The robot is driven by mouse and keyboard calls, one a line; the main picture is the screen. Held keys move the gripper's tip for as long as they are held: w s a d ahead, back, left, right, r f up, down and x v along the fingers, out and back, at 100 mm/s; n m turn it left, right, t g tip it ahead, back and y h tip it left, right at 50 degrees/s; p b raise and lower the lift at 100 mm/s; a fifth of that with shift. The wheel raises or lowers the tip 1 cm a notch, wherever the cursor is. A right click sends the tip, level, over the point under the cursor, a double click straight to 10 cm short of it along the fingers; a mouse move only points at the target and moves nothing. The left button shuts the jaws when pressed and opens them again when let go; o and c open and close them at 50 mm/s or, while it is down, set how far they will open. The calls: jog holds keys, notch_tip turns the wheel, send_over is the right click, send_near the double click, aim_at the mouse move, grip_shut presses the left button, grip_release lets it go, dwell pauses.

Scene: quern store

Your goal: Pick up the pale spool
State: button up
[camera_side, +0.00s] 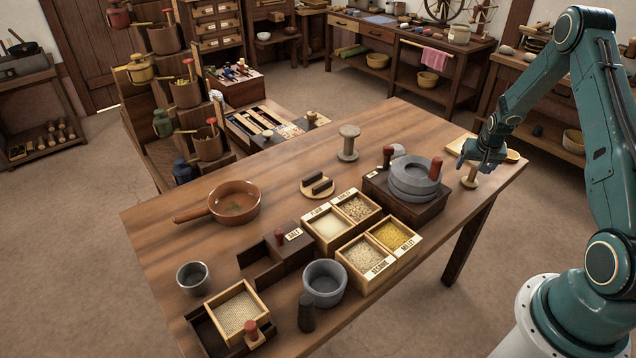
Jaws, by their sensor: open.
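A pale wooden spool (469,181) stands upright near the right end of the table, its round base and part of its stem showing. My gripper (479,164) is open, pointing down directly over this spool. Its jaws hide the spool's top; I cannot tell whether they touch it or whether the spool is between them. A second, greyer-brown spool (348,143) stands upright near the table's back edge, well to the left of my gripper.
A stone quern (415,181) with a red-tipped handle sits on a dark base just left of my gripper. Grain boxes (356,207), a mortar (324,284) and a brown pan (234,203) stand further left.

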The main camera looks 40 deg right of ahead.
dwell(0.4)
jog(key=c, duration=1.1)
jog(key=shift+o, duration=0.2)
jog(key=shift+r, duration=0.15)
notch_tip(320, 180, up, 20)
